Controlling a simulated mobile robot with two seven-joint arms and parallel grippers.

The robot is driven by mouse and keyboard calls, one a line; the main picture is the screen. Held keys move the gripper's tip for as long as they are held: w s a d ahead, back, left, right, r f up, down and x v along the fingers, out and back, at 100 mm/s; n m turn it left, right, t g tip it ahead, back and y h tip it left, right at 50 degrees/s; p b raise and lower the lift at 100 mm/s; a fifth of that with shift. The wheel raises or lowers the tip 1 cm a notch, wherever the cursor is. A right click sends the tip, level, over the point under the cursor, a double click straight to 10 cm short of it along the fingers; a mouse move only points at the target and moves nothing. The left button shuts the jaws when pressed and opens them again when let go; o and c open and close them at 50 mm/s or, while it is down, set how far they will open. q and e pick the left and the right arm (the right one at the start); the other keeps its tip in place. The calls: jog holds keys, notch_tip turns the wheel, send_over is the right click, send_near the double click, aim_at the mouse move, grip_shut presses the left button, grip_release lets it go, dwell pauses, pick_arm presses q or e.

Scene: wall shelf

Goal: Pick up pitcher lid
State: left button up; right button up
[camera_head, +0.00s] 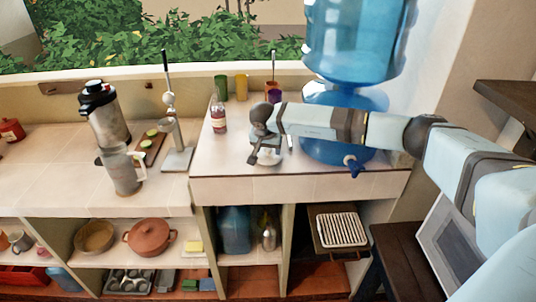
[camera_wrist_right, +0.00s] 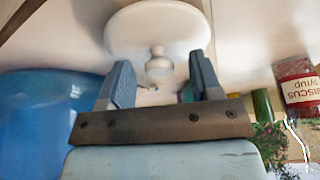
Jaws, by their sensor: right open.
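The pitcher lid (camera_wrist_right: 158,22) is a white round disc with a small knob. It lies on the raised white counter, and in the head view (camera_head: 267,158) it is partly hidden by my right gripper. My right gripper (camera_head: 265,152) is over the lid, pointing down. In the wrist view its two fingers (camera_wrist_right: 160,72) are open, with the knob showing between their tips; I cannot tell whether they touch it. A clear pitcher (camera_head: 122,173) stands on the lower tiled counter at the left. My left gripper is not in view.
A blue water dispenser (camera_head: 345,125) stands just right of my right gripper. A syrup bottle (camera_head: 219,118) and coloured cups (camera_head: 241,87) are behind and left. A juicer press (camera_head: 177,140) and a flask (camera_head: 105,120) stand on the lower counter. The raised counter's front is clear.

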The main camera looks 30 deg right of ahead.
jog(key=c, duration=1)
jog(key=shift+r, duration=0.15)
